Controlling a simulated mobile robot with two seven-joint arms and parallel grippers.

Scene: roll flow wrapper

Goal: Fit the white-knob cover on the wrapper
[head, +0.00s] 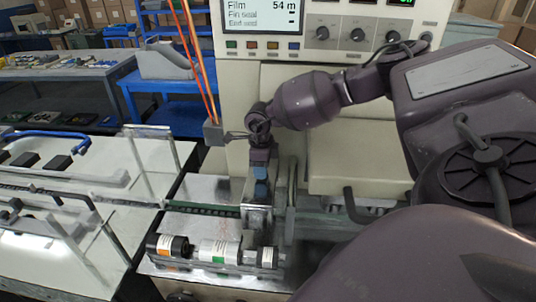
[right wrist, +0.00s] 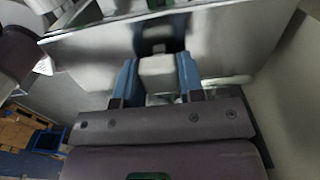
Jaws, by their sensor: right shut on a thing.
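My right gripper (head: 261,182) points down over the wrapper's front deck, its blue fingers beside a shiny metal housing. In the right wrist view the blue fingers of this gripper (right wrist: 158,82) are shut on a pale block-shaped knob (right wrist: 157,74). The knob sits against a shiny metal cover (right wrist: 220,48) that spans the top of that view. In the head view a metal plate (head: 257,222), which looks like this cover, hangs or stands right below the fingers; the knob is hidden there. I cannot tell whether the cover is seated. My left gripper is not in view.
The cream wrapper body (head: 228,120) with a control panel (head: 345,33) stands behind. A row of labelled rolls (head: 220,250) lies in front of the gripper. A conveyor (head: 200,208) runs in from the left, beside a white table (head: 45,245). A blue cart (head: 175,112) stands behind.

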